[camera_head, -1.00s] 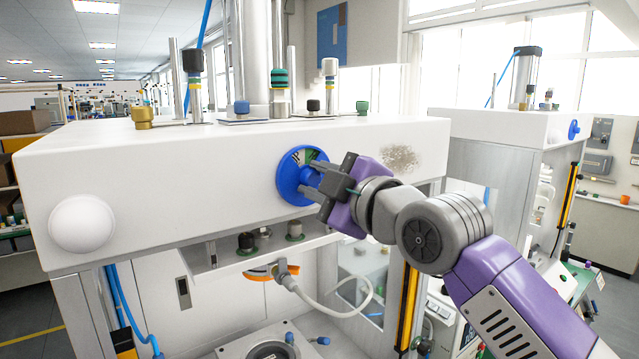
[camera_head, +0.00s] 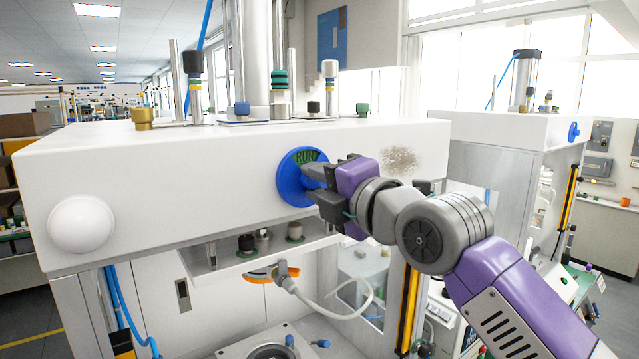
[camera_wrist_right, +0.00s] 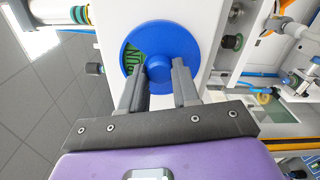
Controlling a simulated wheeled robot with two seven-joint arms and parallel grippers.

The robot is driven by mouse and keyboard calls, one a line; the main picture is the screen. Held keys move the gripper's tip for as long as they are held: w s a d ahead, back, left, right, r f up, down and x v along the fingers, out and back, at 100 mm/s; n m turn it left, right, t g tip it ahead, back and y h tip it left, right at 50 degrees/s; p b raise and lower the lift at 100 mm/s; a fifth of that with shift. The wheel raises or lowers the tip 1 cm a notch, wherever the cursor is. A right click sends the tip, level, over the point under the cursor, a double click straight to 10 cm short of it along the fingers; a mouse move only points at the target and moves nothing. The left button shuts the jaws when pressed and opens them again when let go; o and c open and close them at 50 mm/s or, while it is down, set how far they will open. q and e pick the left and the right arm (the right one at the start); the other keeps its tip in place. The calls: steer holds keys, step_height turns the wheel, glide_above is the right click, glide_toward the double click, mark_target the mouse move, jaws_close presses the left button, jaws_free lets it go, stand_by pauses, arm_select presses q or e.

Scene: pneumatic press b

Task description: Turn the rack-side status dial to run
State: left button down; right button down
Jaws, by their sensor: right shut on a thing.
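The blue round status dial (camera_head: 292,178) sits on the front of the white press housing. A green window near its upper edge reads RUN in the head view. The dial also shows in the right wrist view (camera_wrist_right: 188,42), with the green RUN lettering at its left side. My right gripper (camera_head: 318,184) is at the dial's face, its two fingers shut on the dial's central knob. In the right wrist view the fingers (camera_wrist_right: 160,80) stand on either side of the knob (camera_wrist_right: 158,70). My left gripper is not in view.
The white press housing (camera_head: 150,185) spans the middle, with a white dome (camera_head: 81,224) at its left. Posts and fittings stand on top. Below hang a curved hose (camera_head: 335,312) and dark knobs. A second press (camera_head: 515,128) stands at the right.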

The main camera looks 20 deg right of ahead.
steer(key=shift+n, duration=0.3)
steer(key=c, duration=0.8)
jaws_free()
steer(key=b+v, duration=0.2)
steer(key=v, duration=0.5)
steer(key=shift+s+d, duration=0.1)
steer(key=shift+s, duration=0.15)
